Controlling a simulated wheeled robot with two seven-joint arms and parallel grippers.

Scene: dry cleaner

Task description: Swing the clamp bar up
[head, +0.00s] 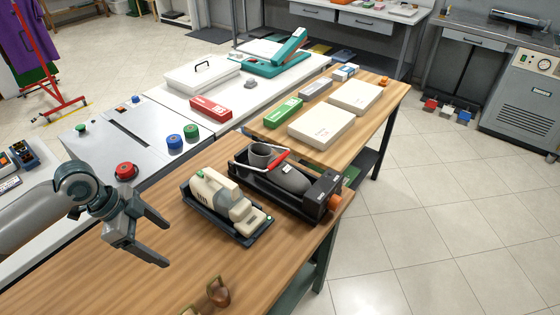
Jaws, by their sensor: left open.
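The clamp bar appears to be the thin metal bar with a red grip (276,159) on a black open-topped machine (309,203) with an orange knob, on the wooden table. The bar lies low across the machine's top, around a grey cup-shaped part and a grey rounded body. My left gripper (166,243) is open and empty. It is above the table's left part, well to the left of the machine and apart from it. My right gripper is not in view.
A cream device in a dark tray (249,236) stands between my left gripper and the machine. A small brass-coloured object (218,292) is near the front. Boxes (321,127) lie behind the machine.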

